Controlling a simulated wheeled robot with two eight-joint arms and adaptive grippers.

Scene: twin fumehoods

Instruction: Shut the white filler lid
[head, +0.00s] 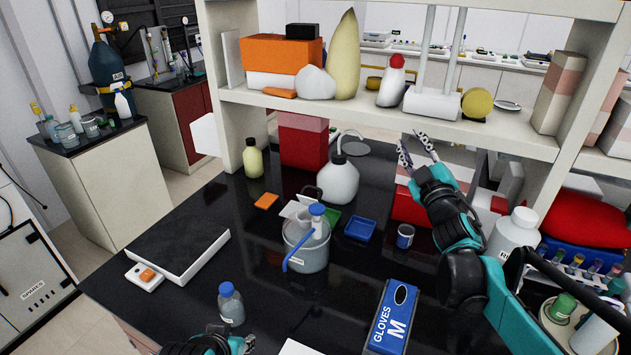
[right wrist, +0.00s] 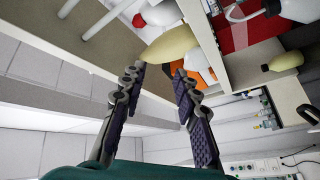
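I cannot pick out the white filler lid for sure. A small white flap-like piece (head: 290,209) shows behind the grey pot (head: 306,254), which holds a blue-capped bottle (head: 317,210) and a blue tube. A white jug (head: 338,182) with a bent hose stands behind the pot. My right gripper (head: 414,146) is raised to the right of the jug, near the shelf edge, open and empty. Its spread fingers also show in the right wrist view (right wrist: 158,75). My left gripper (head: 240,345) is mostly cut off at the bottom edge, and its fingers cannot be judged.
A shelf (head: 290,103) crosses above the black bench. A glove box (head: 391,318), blue tray (head: 360,229), small blue-labelled cup (head: 405,237) and blue-capped bottle (head: 231,304) stand around the pot. A flat balance-like plate (head: 180,245) lies left. A white bottle (head: 513,235) stands near my right arm.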

